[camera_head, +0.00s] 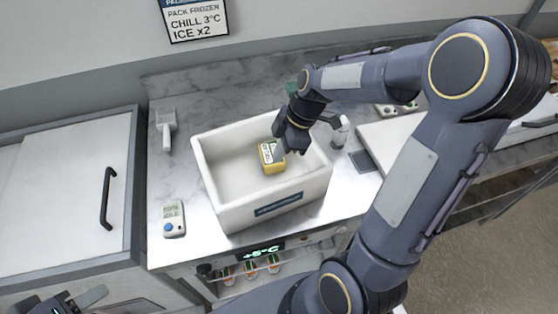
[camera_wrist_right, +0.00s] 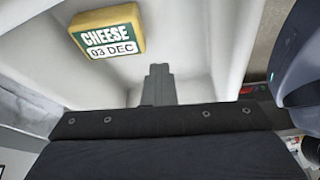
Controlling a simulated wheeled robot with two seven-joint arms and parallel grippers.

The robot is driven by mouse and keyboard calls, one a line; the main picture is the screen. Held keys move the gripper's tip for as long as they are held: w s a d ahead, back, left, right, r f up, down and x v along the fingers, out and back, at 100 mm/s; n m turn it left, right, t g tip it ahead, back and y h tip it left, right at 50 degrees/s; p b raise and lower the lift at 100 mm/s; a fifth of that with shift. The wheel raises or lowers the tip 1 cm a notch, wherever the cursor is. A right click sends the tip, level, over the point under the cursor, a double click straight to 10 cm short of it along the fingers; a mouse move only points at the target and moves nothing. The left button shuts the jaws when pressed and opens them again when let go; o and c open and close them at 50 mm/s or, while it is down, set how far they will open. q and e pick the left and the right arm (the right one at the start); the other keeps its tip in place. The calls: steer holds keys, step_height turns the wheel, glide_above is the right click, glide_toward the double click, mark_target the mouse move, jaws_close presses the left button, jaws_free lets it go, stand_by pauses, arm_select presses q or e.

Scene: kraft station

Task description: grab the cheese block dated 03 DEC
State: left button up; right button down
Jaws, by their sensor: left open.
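The cheese block (camera_head: 271,157) is yellow with a green and white label. It lies inside the white bin (camera_head: 228,211), near its middle. In the right wrist view the cheese block (camera_wrist_right: 106,36) reads CHEESE, 03 DEC. My right gripper (camera_head: 285,150) reaches into the bin close beside the block. In the right wrist view my right gripper (camera_wrist_right: 157,86) shows its fingers together, with nothing between them and a gap to the block. My left gripper (camera_head: 75,303) is open at the lower left edge of the head view, partly cut off, far from the bin.
The bin walls surround the block. A scale-like device (camera_head: 173,219) and a scoop (camera_head: 166,128) stand left of the bin. A fridge display (camera_head: 263,252) and several jars sit below the counter. A handled cabinet (camera_head: 65,195) is at left.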

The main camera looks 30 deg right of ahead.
steer(key=shift+r, duration=0.7)
steer(key=c, duration=2.1)
jaws_free()
steer(key=o, duration=1.7)
steer(key=shift+w+d, duration=0.1)
steer(key=shift+c, duration=0.2)
